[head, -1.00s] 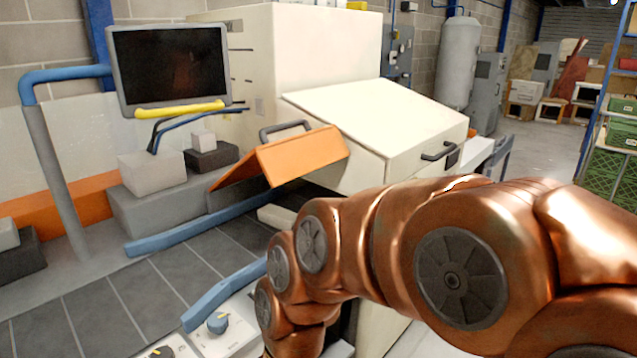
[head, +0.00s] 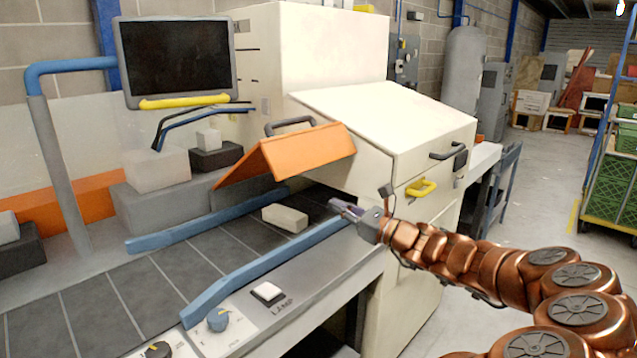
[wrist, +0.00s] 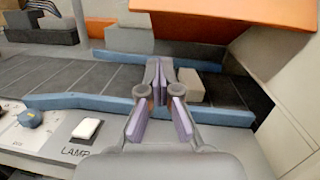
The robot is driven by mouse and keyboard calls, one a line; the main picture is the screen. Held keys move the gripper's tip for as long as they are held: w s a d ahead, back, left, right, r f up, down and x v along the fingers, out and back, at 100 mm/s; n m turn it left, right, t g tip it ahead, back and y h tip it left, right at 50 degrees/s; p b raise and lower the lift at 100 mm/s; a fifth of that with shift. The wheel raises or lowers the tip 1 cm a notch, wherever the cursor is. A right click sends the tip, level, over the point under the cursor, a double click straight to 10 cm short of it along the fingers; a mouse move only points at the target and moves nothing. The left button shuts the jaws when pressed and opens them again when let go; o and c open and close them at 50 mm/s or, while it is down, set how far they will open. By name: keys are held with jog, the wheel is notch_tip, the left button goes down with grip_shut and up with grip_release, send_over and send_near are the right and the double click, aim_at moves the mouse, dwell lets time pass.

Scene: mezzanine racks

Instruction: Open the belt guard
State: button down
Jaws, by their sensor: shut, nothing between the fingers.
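The belt guard (head: 298,155) is an orange folded cover above the dark belt (head: 150,275), in front of the cream machine. A grey handle (head: 290,122) stands at its top edge. In the wrist view the orange guard (wrist: 235,12) fills the top, beyond the fingers. My gripper (head: 340,206) is shut and empty. It is to the right of and lower than the guard, near the end of the front blue rail (head: 265,265), and apart from the guard. In the wrist view my gripper (wrist: 158,82) has its fingertips together and points toward the belt. The handle is not visible there.
A beige block (head: 285,218) lies on the belt below the guard; it also shows beside my fingertips in the wrist view (wrist: 190,86). The cream machine (head: 400,120) stands close behind my gripper. A monitor (head: 178,58) hangs at left.

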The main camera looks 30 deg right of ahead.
jog(key=d+f+m+h, duration=0.1)
jog(key=d+m+h, duration=0.1)
jog(key=d, duration=0.2)
jog(key=w+a+r+p, duration=0.2)
jog(key=w+r, duration=0.2)
jog(key=w, duration=0.7)
jog(key=shift+w+a+r+t, duration=0.15)
jog(key=shift+r+t, duration=0.05)
jog(key=shift+t, duration=0.1)
jog(key=shift+r+p, duration=0.1)
jog(key=shift+p, duration=0.2)
